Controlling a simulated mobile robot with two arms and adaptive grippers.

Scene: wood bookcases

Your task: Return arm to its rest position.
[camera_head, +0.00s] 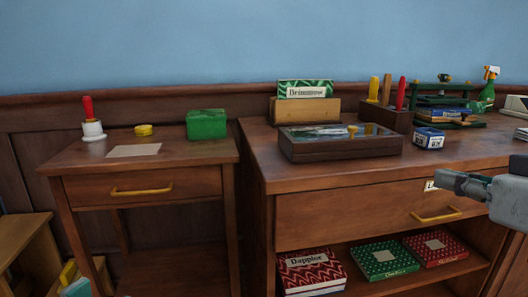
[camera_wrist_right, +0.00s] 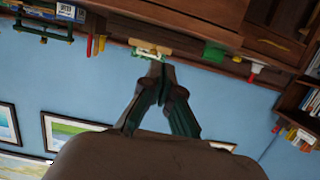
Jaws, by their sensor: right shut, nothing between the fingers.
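My right gripper (camera_head: 447,181) reaches in from the right edge of the head view, in front of the larger wooden cabinet (camera_head: 345,205). It is shut and empty, and hangs in the air near the drawer front and its yellow handle (camera_head: 436,215). In the right wrist view, which is upside down, the fingers (camera_wrist_right: 160,72) meet at their tips with nothing between them. My left gripper is in neither view.
A dark glass-topped case (camera_head: 340,148), a blue box (camera_head: 428,138) and a green spray bottle (camera_head: 487,95) stand on the cabinet. A smaller table (camera_head: 80,158) at left holds a green box (camera_head: 206,124). Boxes (camera_head: 310,272) lie on the lower shelf.

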